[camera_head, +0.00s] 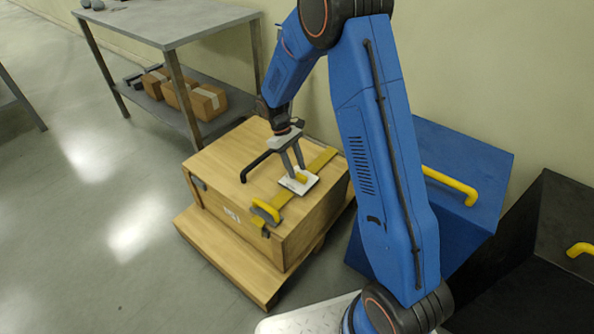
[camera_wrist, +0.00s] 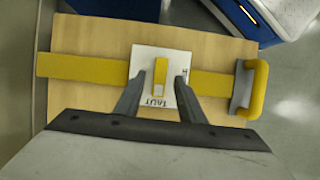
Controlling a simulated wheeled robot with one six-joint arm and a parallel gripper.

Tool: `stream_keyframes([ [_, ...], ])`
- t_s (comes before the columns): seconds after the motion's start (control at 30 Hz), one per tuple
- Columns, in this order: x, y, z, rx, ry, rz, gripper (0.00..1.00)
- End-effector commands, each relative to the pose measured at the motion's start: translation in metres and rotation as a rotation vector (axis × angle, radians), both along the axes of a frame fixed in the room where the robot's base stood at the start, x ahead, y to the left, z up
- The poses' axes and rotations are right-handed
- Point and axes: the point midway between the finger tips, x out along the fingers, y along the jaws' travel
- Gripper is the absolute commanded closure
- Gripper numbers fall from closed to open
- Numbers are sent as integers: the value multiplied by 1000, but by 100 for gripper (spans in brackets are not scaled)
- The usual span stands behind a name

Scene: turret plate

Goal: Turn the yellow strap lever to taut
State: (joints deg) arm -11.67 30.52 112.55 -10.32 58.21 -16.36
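The yellow strap lever (camera_wrist: 161,72) is a short bar on a white plate (camera_wrist: 145,60), set on the yellow strap (camera_wrist: 85,67). In the wrist view it stands across the strap, with its pale lower end close to the upside-down word TAUT. Another small label at the plate's right side is partly hidden by a finger. My gripper (camera_wrist: 160,77) is open, one finger on each side of the lever, with visible gaps. In the head view the lever (camera_head: 301,178) shows by my gripper (camera_head: 294,170), which points down at the plate. Contact cannot be told.
The strap crosses a wooden crate (camera_head: 215,158) on a pallet (camera_head: 232,262). A yellow-handled buckle (camera_head: 266,210) is at the near edge and a black handle (camera_head: 256,164) on the lid. A metal shelf (camera_head: 165,22) with boxes stands behind; a blue bin (camera_head: 462,152) is right.

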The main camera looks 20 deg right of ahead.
Motion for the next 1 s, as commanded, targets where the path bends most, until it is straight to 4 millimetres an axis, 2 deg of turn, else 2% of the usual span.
stream_keyframes([
  [0.6,39,27,112,1,-4,1,64],
  [0.8,47,33,136,1,-3,0,64],
  [1.0,50,35,146,1,-1,0,64],
])
